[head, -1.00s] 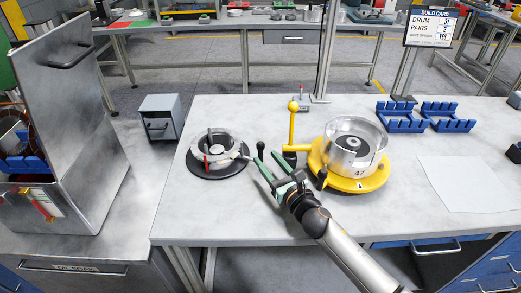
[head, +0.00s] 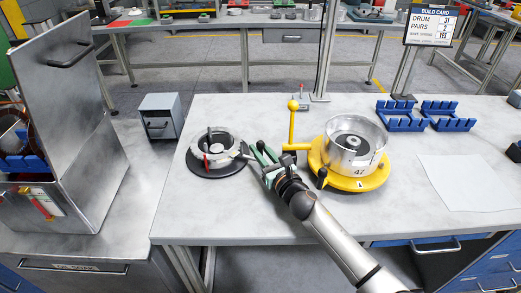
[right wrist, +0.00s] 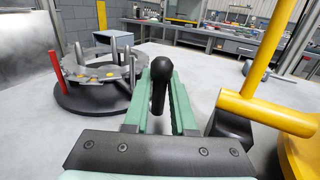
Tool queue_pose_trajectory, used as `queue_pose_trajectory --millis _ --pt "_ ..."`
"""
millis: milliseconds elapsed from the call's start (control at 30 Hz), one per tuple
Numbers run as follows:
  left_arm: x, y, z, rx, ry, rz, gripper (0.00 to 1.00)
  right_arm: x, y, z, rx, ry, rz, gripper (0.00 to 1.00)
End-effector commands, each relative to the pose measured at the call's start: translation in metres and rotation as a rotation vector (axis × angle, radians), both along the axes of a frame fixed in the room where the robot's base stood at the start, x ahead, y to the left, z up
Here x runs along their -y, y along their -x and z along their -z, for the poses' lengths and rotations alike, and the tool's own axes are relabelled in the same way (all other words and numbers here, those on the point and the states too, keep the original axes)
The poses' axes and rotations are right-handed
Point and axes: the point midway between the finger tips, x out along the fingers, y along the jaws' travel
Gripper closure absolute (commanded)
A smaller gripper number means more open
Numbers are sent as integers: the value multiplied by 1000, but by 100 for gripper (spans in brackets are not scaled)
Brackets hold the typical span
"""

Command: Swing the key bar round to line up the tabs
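A metal ring with upright posts and a red post (head: 207,161) sits on a round black base (head: 217,172) at the left of the bench. It also shows in the right wrist view (right wrist: 100,72). The key bar's black knob handle (right wrist: 159,85) stands upright at the ring's right side. My right gripper (head: 262,160) has its green fingers on both sides of this handle and looks shut on it. In the right wrist view the gripper (right wrist: 160,110) shows the handle between the fingers. Whether the tabs line up is too small to tell. My left gripper is out of view.
A metal drum (head: 355,140) marked 47 sits on a yellow fixture (head: 362,183) with a yellow ball-topped lever (head: 292,128), close to the right of my gripper. Blue racks (head: 400,118) and a white sheet (head: 463,183) lie further right. The front bench area is clear.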

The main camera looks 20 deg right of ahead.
Motion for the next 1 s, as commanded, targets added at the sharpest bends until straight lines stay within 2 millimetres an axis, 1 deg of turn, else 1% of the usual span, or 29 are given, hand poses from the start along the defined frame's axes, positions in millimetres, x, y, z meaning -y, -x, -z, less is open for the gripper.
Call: queue_pose_trajectory --millis 33,167,200,1000 --pt "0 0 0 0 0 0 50 0 0 0 0 0 0 83" --pt "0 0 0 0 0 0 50 0 0 0 0 0 0 98" --pt "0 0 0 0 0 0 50 0 0 0 0 0 0 100" --pt "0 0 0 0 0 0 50 0 0 -1 2 0 0 100"
